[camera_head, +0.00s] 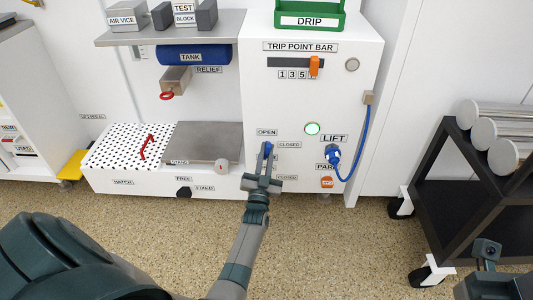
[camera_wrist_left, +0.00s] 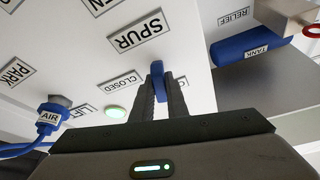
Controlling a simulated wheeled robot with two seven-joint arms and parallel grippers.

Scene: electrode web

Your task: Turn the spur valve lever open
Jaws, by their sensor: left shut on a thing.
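The blue spur valve lever (camera_head: 267,148) stands on the front of the white cabinet, just below the OPEN label (camera_head: 267,132) and left of the CLOSED label (camera_head: 289,145). My left gripper (camera_head: 265,165) reaches up to it from below. In the left wrist view the left gripper's fingers (camera_wrist_left: 160,98) are shut on the lever (camera_wrist_left: 158,75), one on each side. The SPUR label (camera_wrist_left: 138,31) and the CLOSED label (camera_wrist_left: 121,82) show there; another label beside the lever is partly hidden by it. The lever's exact angle is hard to tell. My right gripper's jaws do not show.
A round green light (camera_head: 312,128) and a blue hose (camera_head: 362,150) with its plug sit right of the lever. A low bench with a perforated top (camera_head: 115,145) stands left. A dark cart (camera_head: 440,165) with metal rolls stands right. The speckled floor in front is clear.

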